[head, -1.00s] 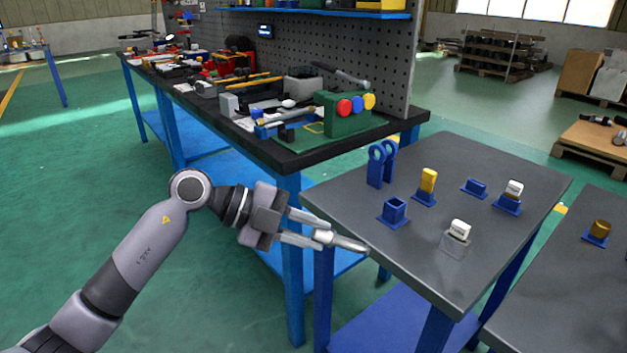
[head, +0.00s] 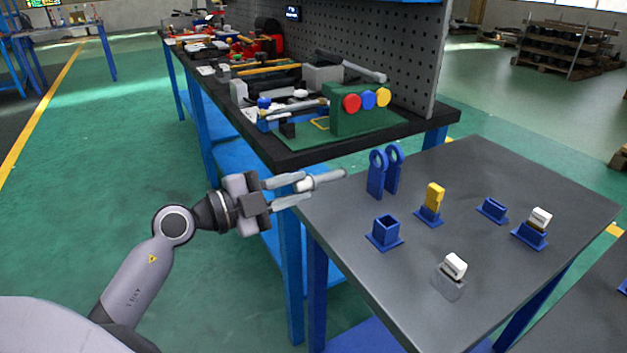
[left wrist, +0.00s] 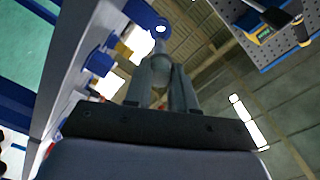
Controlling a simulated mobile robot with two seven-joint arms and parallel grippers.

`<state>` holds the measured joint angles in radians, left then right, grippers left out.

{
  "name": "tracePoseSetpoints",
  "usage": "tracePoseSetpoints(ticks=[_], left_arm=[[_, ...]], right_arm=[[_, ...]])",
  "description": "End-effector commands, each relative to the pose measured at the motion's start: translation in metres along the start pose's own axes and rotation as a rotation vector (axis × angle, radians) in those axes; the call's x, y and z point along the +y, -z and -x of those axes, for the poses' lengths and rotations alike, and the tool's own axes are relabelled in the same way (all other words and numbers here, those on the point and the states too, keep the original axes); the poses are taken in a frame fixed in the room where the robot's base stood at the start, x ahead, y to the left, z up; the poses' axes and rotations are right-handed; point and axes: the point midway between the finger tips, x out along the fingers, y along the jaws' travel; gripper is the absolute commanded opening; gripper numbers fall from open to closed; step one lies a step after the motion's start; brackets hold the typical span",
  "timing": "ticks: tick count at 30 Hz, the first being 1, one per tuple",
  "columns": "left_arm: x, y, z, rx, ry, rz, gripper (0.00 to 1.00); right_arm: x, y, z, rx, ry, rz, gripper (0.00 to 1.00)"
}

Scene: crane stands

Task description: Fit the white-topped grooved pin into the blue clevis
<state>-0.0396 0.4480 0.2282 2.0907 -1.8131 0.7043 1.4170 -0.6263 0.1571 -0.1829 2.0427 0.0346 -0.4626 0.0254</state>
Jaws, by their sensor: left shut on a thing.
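My left gripper (head: 297,190) is shut on the grooved pin (head: 325,179), a light grey rod. The pin lies nearly level in the head view, its tapered end pointing right at the clevis. In the left wrist view the fingers (left wrist: 163,85) point at a blue ring (left wrist: 157,27), which looks like the clevis. The pin's white top is hard to make out. My right gripper is out of view.
On the grey table (head: 480,190) stand an empty blue socket (head: 385,232), a yellow block in a blue holder (head: 429,215), a low blue holder (head: 492,209) and white-topped pieces (head: 455,266). A cluttered black workbench (head: 290,155) stands behind. The floor at left is clear.

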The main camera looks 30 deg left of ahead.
Motion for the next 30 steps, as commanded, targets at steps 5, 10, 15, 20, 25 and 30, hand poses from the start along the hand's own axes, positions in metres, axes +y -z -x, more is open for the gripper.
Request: tracePoseSetpoints(ticks=[5, 10, 15, 20, 25, 30], left_arm=[[-0.001, 0.000, 0.000, 0.004, 0.010, 0.000, 0.00], [-0.001, 0.000, 0.000, 0.004, 0.010, 0.000, 0.00], [-0.001, 0.001, 0.000, 0.005, 0.009, 0.001, 0.00], [-0.003, 0.001, 0.003, 0.011, 0.012, 0.003, 0.00], [-0.005, 0.002, -0.014, 0.013, 0.014, 0.003, 0.00], [-0.004, 0.002, -0.031, 0.012, 0.013, 0.002, 0.00]], right_arm=[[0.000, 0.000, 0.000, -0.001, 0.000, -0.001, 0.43], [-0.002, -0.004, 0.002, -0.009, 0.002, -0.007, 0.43], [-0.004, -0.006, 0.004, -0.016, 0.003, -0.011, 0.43], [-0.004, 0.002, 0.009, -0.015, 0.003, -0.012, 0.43], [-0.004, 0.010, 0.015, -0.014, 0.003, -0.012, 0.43], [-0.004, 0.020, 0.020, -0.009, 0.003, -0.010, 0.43]])
